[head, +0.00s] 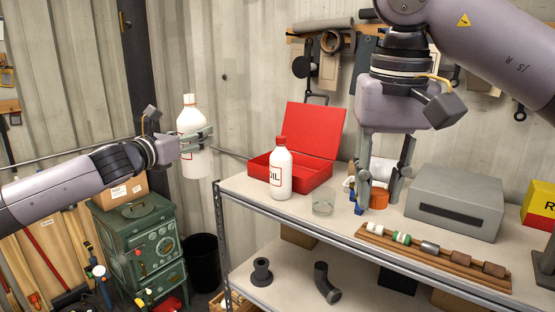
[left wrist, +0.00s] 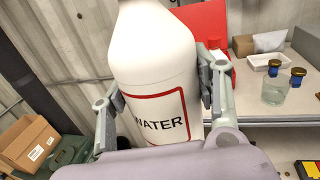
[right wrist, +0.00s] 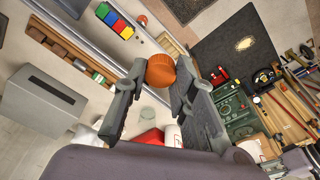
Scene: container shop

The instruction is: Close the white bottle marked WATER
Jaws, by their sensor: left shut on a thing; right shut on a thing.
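The white WATER bottle (head: 193,160) is upright in my left gripper (head: 203,143), held in the air left of the shelf. Its WATER label (left wrist: 160,118) faces the left wrist camera, where the neck is out of frame. In the head view its bare white neck (head: 189,99) points up. My right gripper (head: 378,197) points down over the shelf, shut on an orange ribbed cap (head: 379,198). The cap also shows between the fingertips in the right wrist view (right wrist: 161,71).
A white OIL bottle (head: 281,175) with a red cap stands by an open red box (head: 319,178). A glass jar (head: 323,207), a wooden rack of parts (head: 434,256) and a grey box (head: 455,200) share the shelf. A green stove (head: 140,245) stands below the left arm.

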